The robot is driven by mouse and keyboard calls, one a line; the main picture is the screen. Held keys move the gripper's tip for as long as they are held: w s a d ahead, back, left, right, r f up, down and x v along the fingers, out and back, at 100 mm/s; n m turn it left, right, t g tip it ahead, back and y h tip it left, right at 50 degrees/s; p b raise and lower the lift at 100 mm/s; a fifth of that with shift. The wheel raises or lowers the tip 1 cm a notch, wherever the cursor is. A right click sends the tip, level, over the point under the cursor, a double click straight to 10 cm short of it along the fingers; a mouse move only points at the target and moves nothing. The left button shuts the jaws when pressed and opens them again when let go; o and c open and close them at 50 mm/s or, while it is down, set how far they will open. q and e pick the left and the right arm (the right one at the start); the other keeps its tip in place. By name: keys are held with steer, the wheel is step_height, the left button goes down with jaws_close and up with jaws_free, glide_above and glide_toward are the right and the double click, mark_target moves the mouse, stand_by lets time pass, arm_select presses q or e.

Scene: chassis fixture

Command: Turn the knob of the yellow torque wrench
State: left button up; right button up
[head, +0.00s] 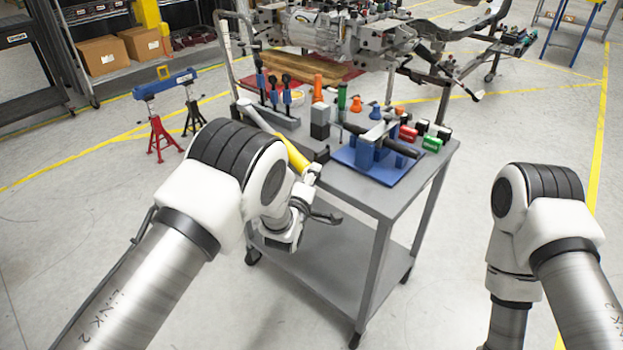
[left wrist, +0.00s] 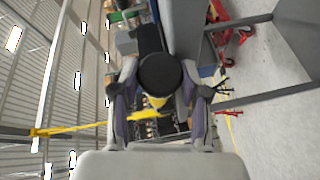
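The yellow torque wrench (head: 291,151) shows in the head view as a yellow tube along the cart's near left edge, partly behind my left arm. My left gripper (head: 312,172) is small and partly hidden at the wrench's near end. In the left wrist view its two fingers (left wrist: 158,97) stand either side of a round black knob (left wrist: 160,73), with a bit of yellow behind it. The knob about fills the gap between the fingers. I cannot tell whether they press on it. My right gripper is out of view; only the upper part of that arm shows.
The grey cart (head: 350,187) carries a blue fixture (head: 377,163), a grey block (head: 320,122) and several coloured tools close by. A vehicle chassis (head: 330,35) stands behind.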

arm_select(q)
steer(key=m+g+y+p, duration=0.1)
steer(key=p, duration=0.2)
steer(key=shift+r+g, duration=0.3)
steer(key=shift+r, duration=0.05)
steer(key=m+g+y+p, duration=0.1)
steer(key=g+y+p, duration=0.1)
steer(key=p, duration=0.7)
steer(key=shift+d+r+g, duration=0.1)
steer(key=shift+r+g, duration=0.05)
steer(key=shift+g, duration=0.35)
steer(key=shift+f+y+p, duration=0.25)
steer(key=shift+y+p, duration=0.05)
steer(key=shift+p, duration=0.35)
steer(key=o, duration=1.1)
steer(key=shift+o, duration=0.2)
